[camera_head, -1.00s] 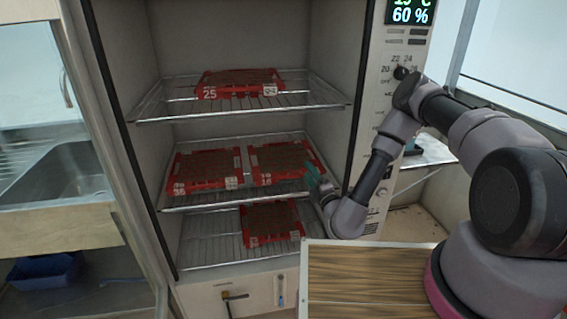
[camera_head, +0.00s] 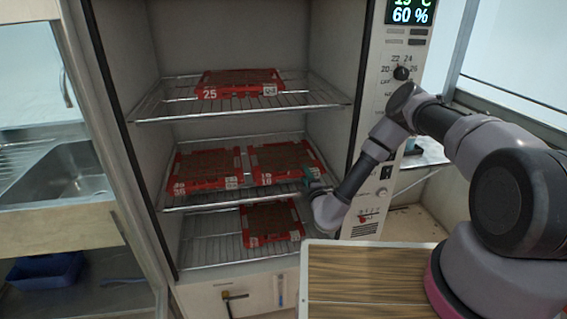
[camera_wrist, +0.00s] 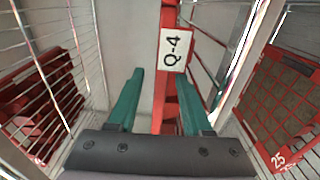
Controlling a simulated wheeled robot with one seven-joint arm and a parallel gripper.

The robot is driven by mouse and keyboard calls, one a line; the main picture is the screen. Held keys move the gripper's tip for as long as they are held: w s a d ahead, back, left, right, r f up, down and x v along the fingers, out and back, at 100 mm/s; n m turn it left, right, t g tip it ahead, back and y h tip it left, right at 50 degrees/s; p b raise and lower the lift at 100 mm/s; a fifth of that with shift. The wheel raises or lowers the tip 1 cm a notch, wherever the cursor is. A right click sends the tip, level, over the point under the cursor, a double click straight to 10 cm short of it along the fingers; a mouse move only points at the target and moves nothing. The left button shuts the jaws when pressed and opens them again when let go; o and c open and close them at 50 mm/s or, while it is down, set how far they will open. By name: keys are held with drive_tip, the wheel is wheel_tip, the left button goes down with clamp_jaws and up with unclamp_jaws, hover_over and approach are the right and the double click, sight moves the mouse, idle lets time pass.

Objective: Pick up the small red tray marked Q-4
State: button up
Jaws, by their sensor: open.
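The red tray marked Q-4 (camera_head: 268,182) lies at the right of the middle shelf in the open cabinet, filled with brown material. In the wrist view its red edge (camera_wrist: 166,110) runs upright through the picture, with the white Q-4 label (camera_wrist: 172,50) readable sideways. My gripper (camera_head: 311,176) is at the tray's front right corner. In the wrist view my gripper (camera_wrist: 160,72) is open, with one green finger on each side of the red edge. A gap shows on both sides. Whether the fingertips reach past the edge is hard to tell.
Another red tray (camera_head: 205,185) sits close left on the same shelf. Tray 25 (camera_head: 238,93) is on the wire shelf above, and a red tray (camera_head: 272,241) is below. The cabinet's control panel side (camera_head: 378,190) is close right of my arm. A wooden-topped surface (camera_head: 370,275) is in front.

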drive_tip(key=shift+w+a, duration=0.15)
drive_tip(key=shift+w, duration=0.35)
clamp_jaws()
idle(1.1)
